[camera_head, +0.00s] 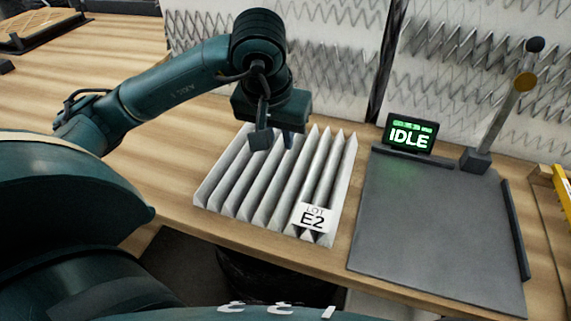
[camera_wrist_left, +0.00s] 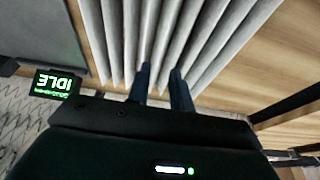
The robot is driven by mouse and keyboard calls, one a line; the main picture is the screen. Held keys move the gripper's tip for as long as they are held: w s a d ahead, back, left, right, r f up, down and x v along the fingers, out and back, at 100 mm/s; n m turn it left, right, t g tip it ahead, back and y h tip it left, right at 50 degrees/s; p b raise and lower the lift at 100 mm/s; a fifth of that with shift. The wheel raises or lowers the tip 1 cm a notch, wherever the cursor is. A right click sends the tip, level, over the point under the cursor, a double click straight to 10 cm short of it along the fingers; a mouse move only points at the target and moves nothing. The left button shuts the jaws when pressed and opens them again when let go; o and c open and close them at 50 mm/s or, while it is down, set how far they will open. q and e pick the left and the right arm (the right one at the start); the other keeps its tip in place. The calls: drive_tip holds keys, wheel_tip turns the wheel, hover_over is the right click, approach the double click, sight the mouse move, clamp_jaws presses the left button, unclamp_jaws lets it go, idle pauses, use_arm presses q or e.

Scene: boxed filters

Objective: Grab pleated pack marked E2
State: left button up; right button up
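The pleated pack (camera_head: 262,190) is a pale grey folded block lying on the wooden table, with a white tag reading "LOT E2" (camera_head: 312,219) on its near right corner. Its pleats (camera_wrist_left: 165,35) fill the top middle of the left wrist view; the tag is not seen there. My left gripper (camera_head: 275,141) is over the far edge of the pack, pointing down. In the left wrist view its two fingers (camera_wrist_left: 161,72) are apart, with pleats showing between and beyond them. I cannot tell whether the fingers touch the pack. My right gripper is not in view.
A dark grey flat plate (camera_head: 430,225) with raised side rails lies right of the pack. Behind it stand a small screen reading "IDLE" (camera_head: 409,135) and a post (camera_head: 505,100). A white wall panel with wavy metal (camera_head: 340,50) runs behind the table. Table left of the pack is clear.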

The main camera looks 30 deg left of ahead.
sight(283, 161)
use_arm(q)
drive_tip(key=p+x, duration=0.1)
drive_tip(key=x, duration=0.8)
drive_tip(key=shift+a, duration=0.15)
clamp_jaws()
